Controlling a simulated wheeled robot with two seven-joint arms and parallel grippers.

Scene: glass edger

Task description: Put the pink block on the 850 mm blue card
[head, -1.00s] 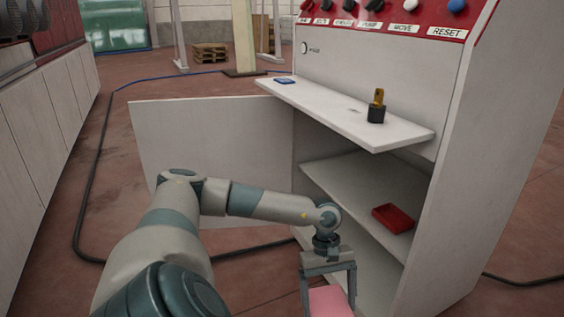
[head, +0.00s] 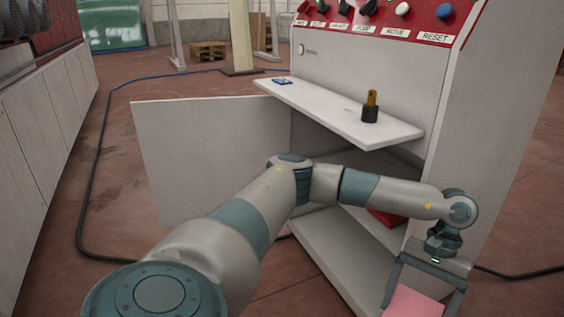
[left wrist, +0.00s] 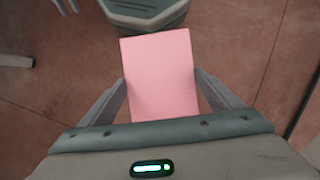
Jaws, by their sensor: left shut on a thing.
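My left gripper (head: 424,292) is shut on the pink block (head: 412,306) at the lower right of the head view, in front of the cabinet's right side. In the left wrist view the pink block (left wrist: 160,75) sits between the two fingers, with floor beyond it. A small blue card (head: 282,81) lies flat at the far left end of the cabinet's white upper ledge (head: 335,112). Its marking is too small to read. The block is well apart from the card, lower and nearer to me. My right gripper is not in view.
A black holder with a brass-coloured piece (head: 370,107) stands near the ledge's right end. An open cabinet door (head: 205,150) spreads to the left. A red tray (head: 386,218) on the inner shelf is partly hidden by my arm. Buttons line the red panel (head: 400,22) above.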

